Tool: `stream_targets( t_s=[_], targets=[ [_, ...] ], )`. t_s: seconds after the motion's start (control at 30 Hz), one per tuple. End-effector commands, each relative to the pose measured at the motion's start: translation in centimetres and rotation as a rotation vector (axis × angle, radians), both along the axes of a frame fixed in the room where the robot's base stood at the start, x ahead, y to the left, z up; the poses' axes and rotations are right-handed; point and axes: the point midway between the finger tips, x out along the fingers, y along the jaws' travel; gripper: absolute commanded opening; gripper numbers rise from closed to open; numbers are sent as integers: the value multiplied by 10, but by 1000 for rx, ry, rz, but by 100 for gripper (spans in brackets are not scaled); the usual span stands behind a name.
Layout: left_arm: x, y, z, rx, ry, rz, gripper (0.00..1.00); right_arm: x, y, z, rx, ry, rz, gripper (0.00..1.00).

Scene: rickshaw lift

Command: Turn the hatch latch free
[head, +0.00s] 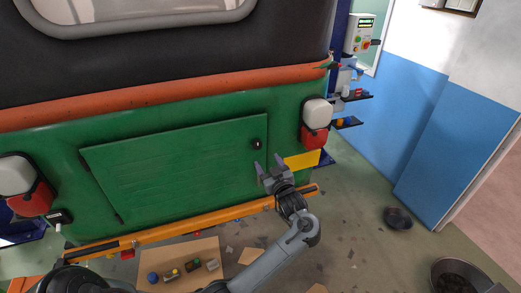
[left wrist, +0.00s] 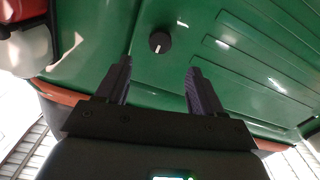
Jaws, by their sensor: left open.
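The hatch (head: 180,165) is a closed green panel on the back of the green vehicle. Its latch (head: 257,144) is a small round black knob near the panel's upper right corner. In the left wrist view the latch (left wrist: 160,42) shows a white line mark and lies beyond the fingertips, between their lines. My left gripper (head: 268,168) is open and empty, just below and slightly right of the latch in the head view. Its two fingers also show in the left wrist view (left wrist: 158,75), apart from the latch. My right gripper does not show.
An orange bumper bar (head: 170,232) runs below the hatch. A red and white lamp (head: 316,125) and a yellow plate (head: 302,160) sit right of the latch. A cardboard sheet (head: 205,250) with small parts lies on the floor. A dark bowl (head: 398,218) stands at right.

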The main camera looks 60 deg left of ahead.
Motion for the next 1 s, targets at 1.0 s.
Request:
stream_targets(
  t_s=[1.0],
  targets=[
    [21, 97, 0, 0, 1, 0, 67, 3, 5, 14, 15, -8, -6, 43]
  ],
)
